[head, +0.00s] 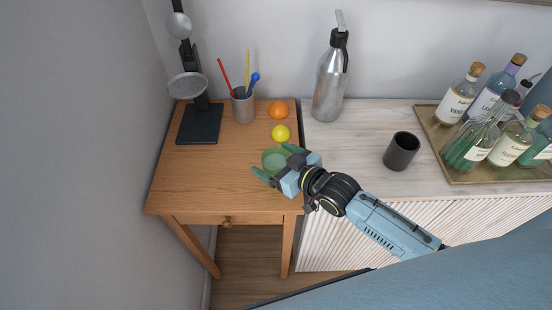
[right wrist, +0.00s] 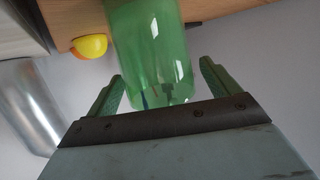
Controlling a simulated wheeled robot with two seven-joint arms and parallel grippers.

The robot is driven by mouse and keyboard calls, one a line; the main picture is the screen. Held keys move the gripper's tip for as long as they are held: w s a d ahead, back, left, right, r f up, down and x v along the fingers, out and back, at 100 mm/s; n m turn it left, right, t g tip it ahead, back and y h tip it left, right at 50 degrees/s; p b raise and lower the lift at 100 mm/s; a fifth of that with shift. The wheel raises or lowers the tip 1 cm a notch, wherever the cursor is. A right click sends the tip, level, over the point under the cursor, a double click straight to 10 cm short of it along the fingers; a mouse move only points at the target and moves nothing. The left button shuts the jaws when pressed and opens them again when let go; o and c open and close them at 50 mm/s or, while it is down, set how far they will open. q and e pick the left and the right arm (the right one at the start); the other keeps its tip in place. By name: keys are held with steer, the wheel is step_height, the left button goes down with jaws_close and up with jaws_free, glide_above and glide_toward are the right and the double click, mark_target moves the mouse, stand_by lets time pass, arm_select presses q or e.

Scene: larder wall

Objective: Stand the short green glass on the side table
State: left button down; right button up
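The short green glass (head: 272,159) stands upright on the wooden side table (head: 185,190), near its right front part. My right gripper (head: 277,161) is at the glass, one finger on each side of it. In the right wrist view the glass (right wrist: 152,50) shows large, close to the fingers (right wrist: 162,85). A gap shows between the glass and the right-hand finger; the left-hand finger is very near the glass, and I cannot tell if it touches. The fingers are spread. My left gripper is not in view.
Behind the glass are a lemon (head: 281,133) and an orange (head: 277,110). A utensil cup (head: 243,107) and a black stand (head: 200,124) are farther back. The sideboard holds a siphon (head: 329,88), a dark cup (head: 401,151) and a bottle tray (head: 455,172). The table's left front is clear.

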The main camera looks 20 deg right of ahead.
steer(key=shift+r, duration=0.2)
steer(key=v, duration=1.2)
steer(key=shift+p, duration=0.35)
steer(key=shift+f, duration=0.1)
